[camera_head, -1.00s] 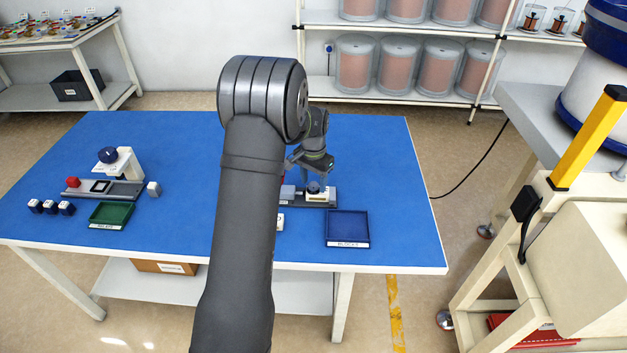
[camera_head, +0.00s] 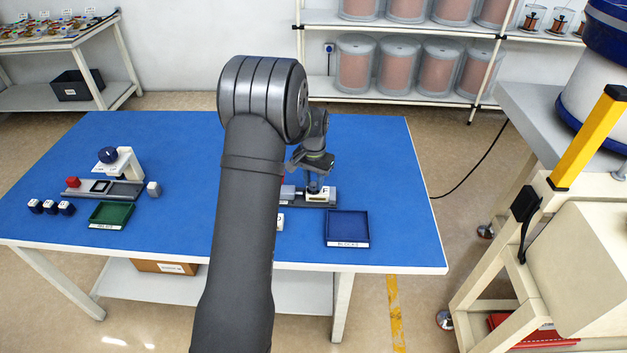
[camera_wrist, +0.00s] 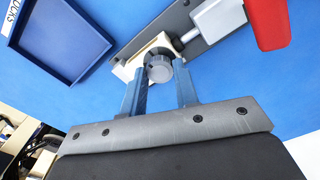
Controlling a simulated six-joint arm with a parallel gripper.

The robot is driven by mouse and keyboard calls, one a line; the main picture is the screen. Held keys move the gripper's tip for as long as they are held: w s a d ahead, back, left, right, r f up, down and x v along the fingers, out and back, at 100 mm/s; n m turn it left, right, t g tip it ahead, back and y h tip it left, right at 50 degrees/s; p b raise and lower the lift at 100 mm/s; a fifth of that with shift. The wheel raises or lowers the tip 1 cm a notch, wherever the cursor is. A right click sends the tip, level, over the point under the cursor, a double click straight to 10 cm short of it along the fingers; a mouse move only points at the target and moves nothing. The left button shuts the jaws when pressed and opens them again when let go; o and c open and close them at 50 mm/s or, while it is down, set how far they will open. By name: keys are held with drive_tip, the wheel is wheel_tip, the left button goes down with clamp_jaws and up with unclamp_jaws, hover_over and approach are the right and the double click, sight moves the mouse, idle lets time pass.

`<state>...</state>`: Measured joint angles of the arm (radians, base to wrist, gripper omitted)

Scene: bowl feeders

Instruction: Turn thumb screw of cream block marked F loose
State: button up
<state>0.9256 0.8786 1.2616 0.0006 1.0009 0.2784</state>
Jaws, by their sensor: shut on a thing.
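The cream block marked F (camera_head: 322,194) sits on a grey fixture (camera_head: 318,204) near the right part of the blue table. In the wrist view the cream block (camera_wrist: 130,69) shows partly behind its round grey thumb screw (camera_wrist: 158,68). My gripper (camera_head: 315,188) is at the block. In the wrist view its two blue fingers (camera_wrist: 160,76) stand on either side of the thumb screw and are shut on it. I cannot tell whether the screw is tight or loose. In the head view the screw is hidden by my fingers.
A dark blue tray labelled BLOCKS (camera_head: 347,226) lies just right of the fixture. A grey block and a red handle (camera_wrist: 268,22) are beside the cream block in the wrist view. A green tray (camera_head: 110,214) and another fixture (camera_head: 118,190) stand on the table's left side.

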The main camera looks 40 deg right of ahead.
sight(313, 184)
drive_tip(key=n, duration=1)
drive_tip(key=shift+n, duration=2.3)
drive_tip(key=o, duration=1)
drive_tip(key=shift+r, duration=0.1)
wheel_tip(313, 184, up, 17)
drive_tip(key=shift+r, duration=0.15)
